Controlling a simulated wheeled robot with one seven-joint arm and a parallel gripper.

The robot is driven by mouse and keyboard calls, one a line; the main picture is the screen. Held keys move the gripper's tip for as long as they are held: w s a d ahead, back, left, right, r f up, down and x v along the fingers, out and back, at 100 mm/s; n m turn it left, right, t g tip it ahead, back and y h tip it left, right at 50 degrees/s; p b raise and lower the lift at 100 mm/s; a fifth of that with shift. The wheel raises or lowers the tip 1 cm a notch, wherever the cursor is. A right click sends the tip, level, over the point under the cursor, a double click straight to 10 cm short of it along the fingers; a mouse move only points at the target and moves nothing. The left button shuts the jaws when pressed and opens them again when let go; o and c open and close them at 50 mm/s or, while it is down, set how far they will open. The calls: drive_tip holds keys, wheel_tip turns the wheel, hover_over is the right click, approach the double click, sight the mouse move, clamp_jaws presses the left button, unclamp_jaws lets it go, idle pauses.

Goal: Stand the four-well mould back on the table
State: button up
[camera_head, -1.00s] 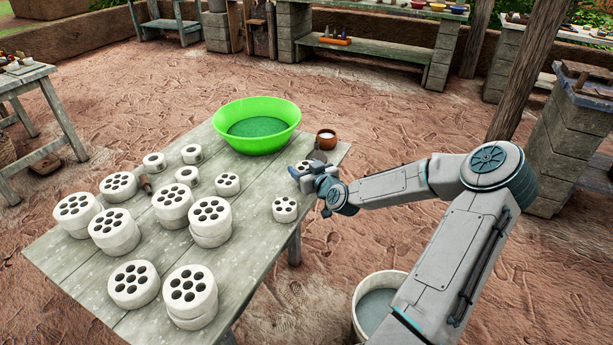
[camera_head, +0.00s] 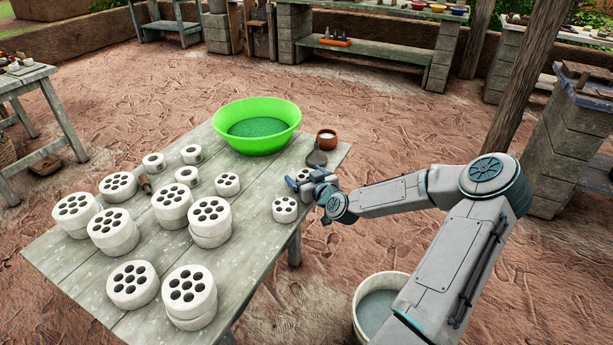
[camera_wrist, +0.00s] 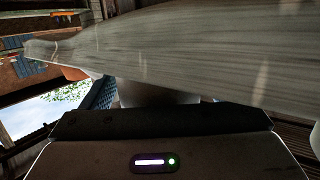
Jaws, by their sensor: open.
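My gripper (camera_head: 307,180) is at the right edge of the table (camera_head: 245,262), low over the boards, with its jaws open. A small white mould (camera_head: 303,173) shows partly at the fingers; they hide most of it, so I cannot count its wells or tell whether it stands or is tilted. In the wrist view a pale rounded surface (camera_wrist: 155,95) shows just past the gripper body, largely hidden. Two more small white moulds with wells stand upright on the table, one (camera_head: 285,209) just left of my gripper and one (camera_head: 227,183) farther left.
Larger many-holed white moulds (camera_head: 172,200), some stacked, fill the table's left and front. White rings (camera_head: 192,154) stand behind them. A green basin (camera_head: 257,128), a brown cup (camera_head: 326,139) and a dark flat tool (camera_head: 317,158) are at the back. A bucket (camera_head: 374,307) stands on the ground.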

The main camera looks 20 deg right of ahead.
drive_tip(key=shift+r, duration=0.2)
drive_tip(key=v, duration=1.2)
drive_tip(key=shift+p, duration=0.45)
drive_tip(key=shift+f, duration=0.1)
